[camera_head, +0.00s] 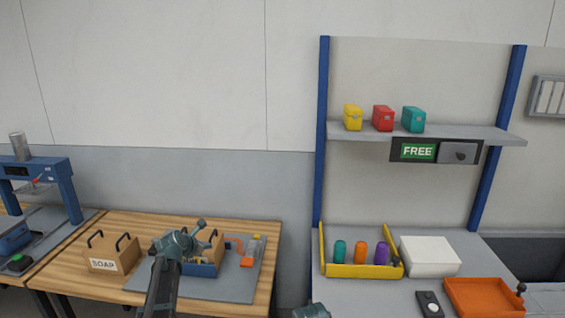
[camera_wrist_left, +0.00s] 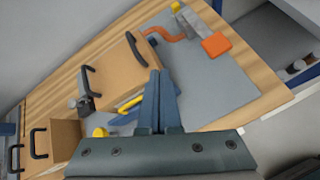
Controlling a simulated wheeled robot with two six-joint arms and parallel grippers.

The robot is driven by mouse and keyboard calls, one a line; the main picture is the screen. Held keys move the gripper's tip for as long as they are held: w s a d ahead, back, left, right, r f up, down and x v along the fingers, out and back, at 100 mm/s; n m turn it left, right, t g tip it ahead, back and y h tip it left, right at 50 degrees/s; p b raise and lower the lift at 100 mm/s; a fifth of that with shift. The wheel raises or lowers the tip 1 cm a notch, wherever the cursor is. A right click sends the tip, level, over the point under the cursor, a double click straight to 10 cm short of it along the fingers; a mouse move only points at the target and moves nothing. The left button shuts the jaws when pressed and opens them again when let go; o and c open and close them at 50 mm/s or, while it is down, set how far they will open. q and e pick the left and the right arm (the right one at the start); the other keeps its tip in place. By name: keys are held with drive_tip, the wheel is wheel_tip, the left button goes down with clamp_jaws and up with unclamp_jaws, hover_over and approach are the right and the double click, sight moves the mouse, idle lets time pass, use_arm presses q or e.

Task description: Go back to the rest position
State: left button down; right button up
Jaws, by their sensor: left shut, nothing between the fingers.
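My left arm reaches in from the bottom of the head view, over the wooden table. My left gripper (camera_wrist_left: 160,100) is shut with its fingers together and holds nothing. In the left wrist view its fingers point toward a blue toolbox with wooden lid panels (camera_wrist_left: 122,75), which stands on a grey mat (camera_wrist_left: 215,85). In the head view the arm partly hides the toolbox (camera_head: 203,269). At the bottom centre of the head view a small end of another part of mine shows; my right gripper cannot be made out.
A wooden SOAP box (camera_head: 108,256) stands left of my arm. A blue press (camera_head: 45,185) is at far left. At right, a yellow bin (camera_head: 362,271) with bottles, a white box (camera_head: 430,256) and an orange tray (camera_head: 484,297) stand on a grey bench. A shelf (camera_head: 380,131) holds three cases.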

use_arm(q)
drive_tip(key=s+d+f+m+g, duration=0.3)
drive_tip(key=s+d+m, duration=0.5)
drive_tip(key=d, duration=0.1)
drive_tip(key=s+d+f+m+g, duration=0.2)
drive_tip(key=s+d+f+m, duration=0.1)
drive_tip(key=s+d+m, duration=0.6)
drive_tip(key=s+d+f+m+g+y, duration=0.1)
drive_tip(key=s+d+m+g, duration=0.1)
drive_tip(key=s+m, duration=0.6)
drive_tip(key=s+d+f+m+g+y, duration=0.1)
drive_tip(key=s+d+m, duration=0.4)
drive_tip(key=s, duration=1)
drive_tip(key=m+g+y, duration=0.1)
drive_tip(key=m+g, duration=0.1)
drive_tip(key=m, duration=0.1)
drive_tip(key=shift+f+g, duration=0.15)
drive_tip(key=shift+g, duration=0.15)
drive_tip(key=c, duration=1.6)
unclamp_jaws()
drive_tip(key=shift+w, duration=0.1)
